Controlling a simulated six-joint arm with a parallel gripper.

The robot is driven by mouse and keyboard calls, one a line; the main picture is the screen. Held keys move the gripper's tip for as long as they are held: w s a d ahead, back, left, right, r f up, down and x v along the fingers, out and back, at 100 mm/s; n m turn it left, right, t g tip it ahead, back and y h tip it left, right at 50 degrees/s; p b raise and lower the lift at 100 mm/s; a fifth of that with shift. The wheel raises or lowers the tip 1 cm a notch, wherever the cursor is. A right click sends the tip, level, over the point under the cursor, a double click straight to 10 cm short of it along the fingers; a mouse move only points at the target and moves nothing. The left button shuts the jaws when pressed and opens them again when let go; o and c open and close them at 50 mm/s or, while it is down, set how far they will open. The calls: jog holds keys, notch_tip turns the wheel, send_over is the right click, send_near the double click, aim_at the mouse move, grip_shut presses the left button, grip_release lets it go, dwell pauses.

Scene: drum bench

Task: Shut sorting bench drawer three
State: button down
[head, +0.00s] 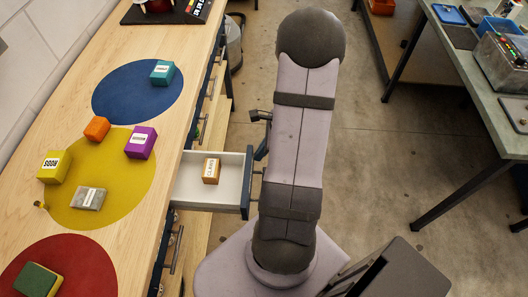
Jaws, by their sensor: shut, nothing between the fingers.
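One drawer (190,189) of the sorting bench (160,50) stands pulled out to the right, with a white inside and a dark blue front (246,184). A small orange-brown block with a white label (211,171) sits inside it. I cannot read a drawer number here. My gripper (260,153) is mostly hidden behind my arm. Its dark visible part is close to the outer side of the drawer front, near the far corner. It is shut with nothing held. I cannot tell whether it touches the front.
The bench top has blue (125,88), yellow (75,205) and red (85,270) discs with several labelled blocks. Other drawers with bar handles (176,250) line its side. A second table (480,100) stands at the right. Floor (370,170) between is clear.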

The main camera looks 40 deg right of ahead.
jog(key=w+a+p, duration=0.2)
jog(key=w+a, duration=1.1)
jog(key=shift+p, duration=0.35)
jog(key=s+d+r, duration=0.5)
jog(key=r, duration=0.4)
jog(key=shift+s+d, duration=0.25)
